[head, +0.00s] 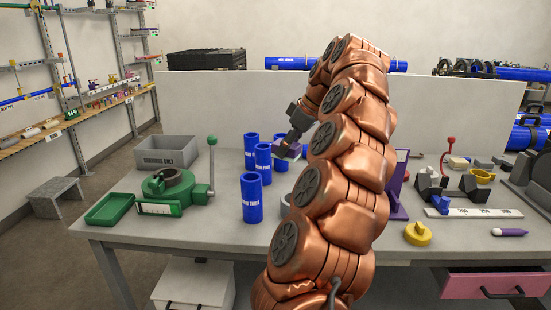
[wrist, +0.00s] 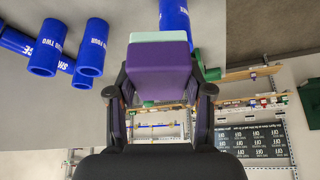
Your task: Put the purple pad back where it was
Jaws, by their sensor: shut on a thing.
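The purple pad (wrist: 160,70) is a purple block with a pale mint layer along one end. In the wrist view it sits between the two fingers of my gripper (wrist: 160,92), which is shut on it. In the head view my gripper (head: 288,143) holds the pad (head: 291,151) above the workbench, near the blue pipe pieces and left of my arm. Only a small part of the pad shows there. My arm hides the middle of the bench, and I cannot make out an empty place for the pad.
Several upright blue pipe pieces (head: 252,198) stand below and left of my gripper. A green clamp (head: 175,188), green tray (head: 110,209) and grey bin (head: 167,150) are at left. A purple stand (head: 398,190) is partly behind my arm. A yellow knob (head: 418,234) lies at right.

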